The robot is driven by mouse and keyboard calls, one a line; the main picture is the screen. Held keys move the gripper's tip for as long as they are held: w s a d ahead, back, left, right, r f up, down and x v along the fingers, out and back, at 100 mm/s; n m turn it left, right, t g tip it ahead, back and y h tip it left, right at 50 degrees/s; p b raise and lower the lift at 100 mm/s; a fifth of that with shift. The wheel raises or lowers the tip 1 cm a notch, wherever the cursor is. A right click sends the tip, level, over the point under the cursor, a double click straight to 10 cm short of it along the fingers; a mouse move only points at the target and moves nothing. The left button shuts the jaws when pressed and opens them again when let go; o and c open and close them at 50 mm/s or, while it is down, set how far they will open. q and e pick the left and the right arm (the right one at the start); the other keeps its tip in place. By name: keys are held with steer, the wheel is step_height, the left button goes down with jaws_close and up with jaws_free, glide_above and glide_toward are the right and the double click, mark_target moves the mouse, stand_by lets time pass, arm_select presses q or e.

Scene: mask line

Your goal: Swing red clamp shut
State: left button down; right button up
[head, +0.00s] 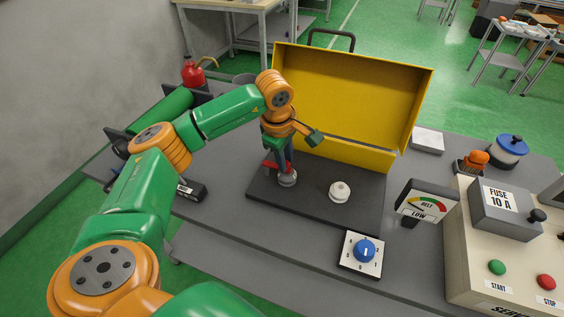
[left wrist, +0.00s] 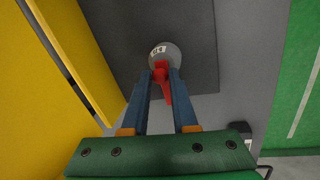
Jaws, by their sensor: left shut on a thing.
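The fingers hide part of the clamp. My right gripper is not in view.
An open yellow box (head: 352,90) stands behind the plate. A white round knob (head: 340,191) is on the plate's right. A blue dial (head: 364,250), a belt gauge (head: 421,205) and a fuse panel (head: 499,205) stand to the right. A black block (head: 191,190) lies left.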

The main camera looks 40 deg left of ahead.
arm_select(q)
steer(key=c, duration=0.7)
jaws_free()
step_height(320, 180, up, 7)
steer(key=s, duration=0.1)
steer(key=shift+b, duration=0.4)
steer(key=shift+s+f, duration=0.1)
steer(key=shift+s, duration=0.05)
